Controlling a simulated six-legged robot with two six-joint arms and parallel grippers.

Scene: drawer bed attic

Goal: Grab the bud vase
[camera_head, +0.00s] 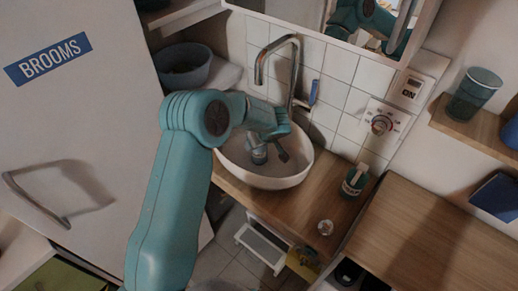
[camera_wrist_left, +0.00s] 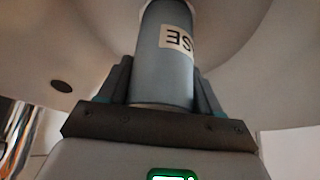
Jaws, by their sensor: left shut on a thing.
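The bud vase (camera_wrist_left: 163,60) is a grey-blue cylinder with a pale label ending in "SE", shown upside down in the left wrist view. My left gripper (camera_wrist_left: 162,78) is shut on it, with one dark finger on each side. In the head view the vase (camera_head: 259,155) is small and partly hidden by my gripper. It shows over the inside of the white sink bowl (camera_head: 270,182). I cannot tell whether it touches the bowl. My right gripper is not in view.
A curved metal tap (camera_head: 276,42) rises behind the sink. A green bottle (camera_head: 354,180) and a small clear object (camera_head: 325,227) stand on the wooden counter (camera_head: 300,205) to the right. A mirror (camera_head: 310,12) hangs above. A white door marked BROOMS (camera_head: 90,130) is at left.

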